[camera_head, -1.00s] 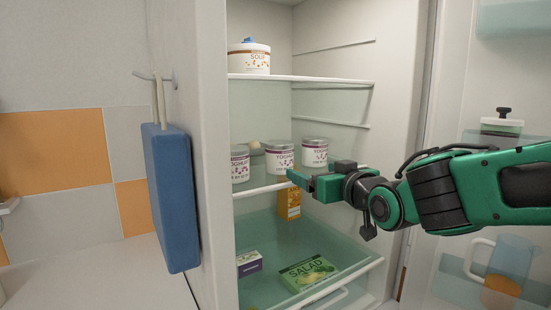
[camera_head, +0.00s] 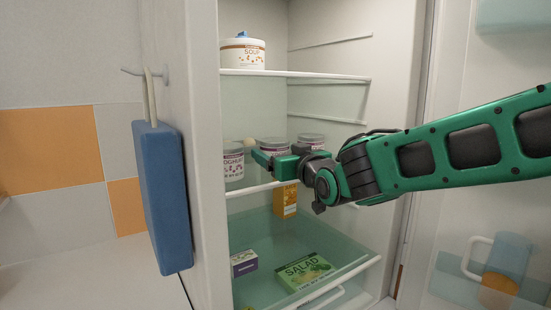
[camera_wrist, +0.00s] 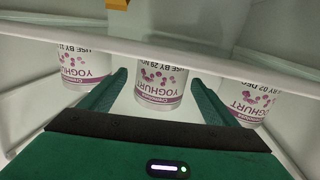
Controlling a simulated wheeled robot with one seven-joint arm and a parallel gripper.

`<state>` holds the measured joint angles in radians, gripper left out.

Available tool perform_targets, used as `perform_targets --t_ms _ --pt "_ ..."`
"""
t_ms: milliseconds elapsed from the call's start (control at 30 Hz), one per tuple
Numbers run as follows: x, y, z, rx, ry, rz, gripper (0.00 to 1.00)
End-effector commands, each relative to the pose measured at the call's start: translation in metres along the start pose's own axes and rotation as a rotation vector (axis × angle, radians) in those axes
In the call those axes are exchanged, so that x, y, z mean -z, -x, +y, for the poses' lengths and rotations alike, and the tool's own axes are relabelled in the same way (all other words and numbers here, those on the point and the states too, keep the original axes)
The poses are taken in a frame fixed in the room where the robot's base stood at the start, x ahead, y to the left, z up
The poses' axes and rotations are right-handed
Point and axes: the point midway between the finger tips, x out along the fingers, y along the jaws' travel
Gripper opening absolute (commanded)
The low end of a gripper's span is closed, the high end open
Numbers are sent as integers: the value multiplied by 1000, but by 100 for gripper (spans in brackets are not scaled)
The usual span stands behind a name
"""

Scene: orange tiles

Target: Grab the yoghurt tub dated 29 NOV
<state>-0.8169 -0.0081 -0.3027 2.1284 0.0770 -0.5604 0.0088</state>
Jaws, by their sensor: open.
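Three white yoghurt tubs with purple print stand in a row on the middle fridge shelf (camera_head: 262,187). In the wrist view the middle tub (camera_wrist: 160,88) reads 29 NOV, upside down. It shows between the fingers of my open gripper (camera_wrist: 158,82); whether they touch it I cannot tell. In the head view my gripper (camera_head: 262,160) hides most of this tub (camera_head: 274,145). The tub at the wrist view's right (camera_wrist: 250,98) reads 02 DEC. The date on the tub at its left (camera_wrist: 85,68) is only partly legible.
A soup tub (camera_head: 243,53) stands on the upper shelf. An orange carton (camera_head: 285,200), a salad box (camera_head: 304,270) and a small purple-and-white box (camera_head: 244,263) are below. A blue board (camera_head: 162,195) hangs outside at the left.

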Motion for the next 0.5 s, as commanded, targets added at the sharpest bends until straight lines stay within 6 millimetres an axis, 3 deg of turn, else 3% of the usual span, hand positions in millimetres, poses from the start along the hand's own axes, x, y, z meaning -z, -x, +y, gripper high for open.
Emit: perform_targets --t_ms 200,467,500 --pt "0 -21 0 0 1 -1 83" --pt "0 -22 0 0 0 0 83" --pt "0 -22 0 0 0 0 73"
